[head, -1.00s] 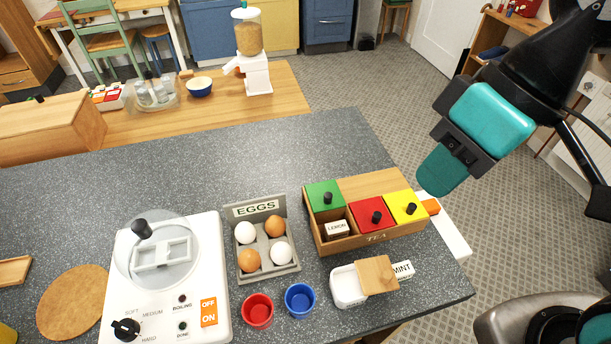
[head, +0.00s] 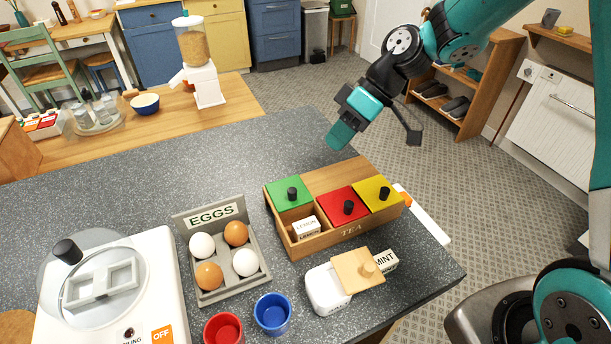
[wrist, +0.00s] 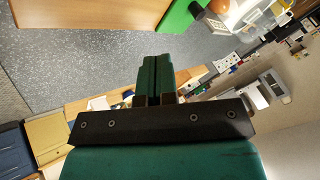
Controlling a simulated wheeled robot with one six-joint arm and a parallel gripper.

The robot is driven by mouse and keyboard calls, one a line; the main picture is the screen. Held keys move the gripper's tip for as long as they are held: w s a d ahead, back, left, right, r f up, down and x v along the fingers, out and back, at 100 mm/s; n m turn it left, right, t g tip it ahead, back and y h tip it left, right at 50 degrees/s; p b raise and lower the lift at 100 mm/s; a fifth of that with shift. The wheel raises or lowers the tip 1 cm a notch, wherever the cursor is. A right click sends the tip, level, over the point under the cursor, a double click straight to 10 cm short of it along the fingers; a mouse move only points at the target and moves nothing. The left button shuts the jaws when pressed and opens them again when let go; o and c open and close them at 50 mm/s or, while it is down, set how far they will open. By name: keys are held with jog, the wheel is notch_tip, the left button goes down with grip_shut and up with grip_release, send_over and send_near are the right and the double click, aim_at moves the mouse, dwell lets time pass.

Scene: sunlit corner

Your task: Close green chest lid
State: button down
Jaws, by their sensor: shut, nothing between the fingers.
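The green lid (head: 288,194) with a black knob sits toward the back left of the wooden tea chest (head: 330,234). In front of it the left compartment is uncovered, and a white LEMON packet (head: 306,227) shows inside. The green lid also shows at the top of the wrist view (wrist: 178,16). My gripper (head: 338,136) is above and behind the chest, apart from the lid. Its fingers are together and empty in the wrist view (wrist: 157,62).
Red (head: 344,203) and yellow (head: 377,193) lids lie right of the green one. An egg tray (head: 222,290), egg cooker (head: 140,265), red cup (head: 223,329), blue cup (head: 272,314) and white canister (head: 326,292) stand nearby. The counter behind the chest is clear.

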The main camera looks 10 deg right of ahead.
aim_at(306, 189)
jog(key=p+x, duration=0.1)
jog(key=x, duration=0.6)
jog(key=shift+s+a, duration=0.15)
jog(key=shift+s+a+r+p, duration=0.25)
jog(key=shift+s+a+p, duration=0.25)
jog(key=shift+s+a, duration=0.55)
jog(key=shift+s, duration=0.1)
jog(key=shift+s+a+f, duration=0.1)
jog(key=shift+s+a, duration=0.05)
jog(key=shift+a, duration=0.05)
jog(key=shift+d, duration=0.1)
